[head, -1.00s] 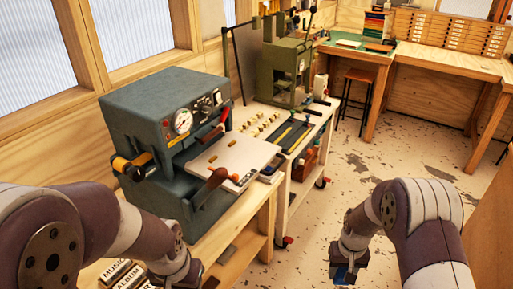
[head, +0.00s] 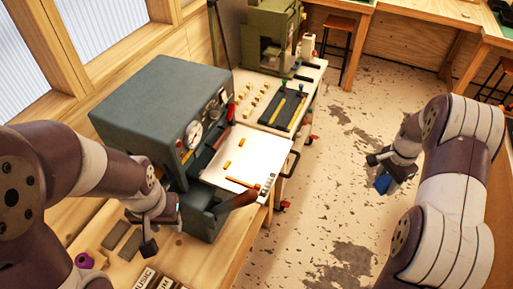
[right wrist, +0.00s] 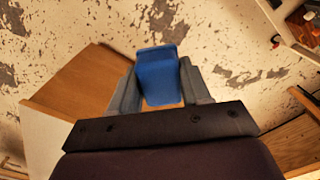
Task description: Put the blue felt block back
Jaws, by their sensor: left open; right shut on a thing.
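The blue felt block (right wrist: 158,75) is held between the two fingers of my right gripper (right wrist: 155,88) in the right wrist view. In the head view the block (head: 382,184) shows as a small blue piece under my right gripper (head: 385,172), over the floor, right of the benches. My left gripper (head: 160,230) is open and empty above the near wooden bench, in front of the grey press. The place where the block belongs cannot be told from these frames.
Lettered blocks (head: 150,278), dark bars (head: 117,235) and a purple roll (head: 84,260) lie there. A white-topped cart (head: 275,105) is behind. Floor between is clear.

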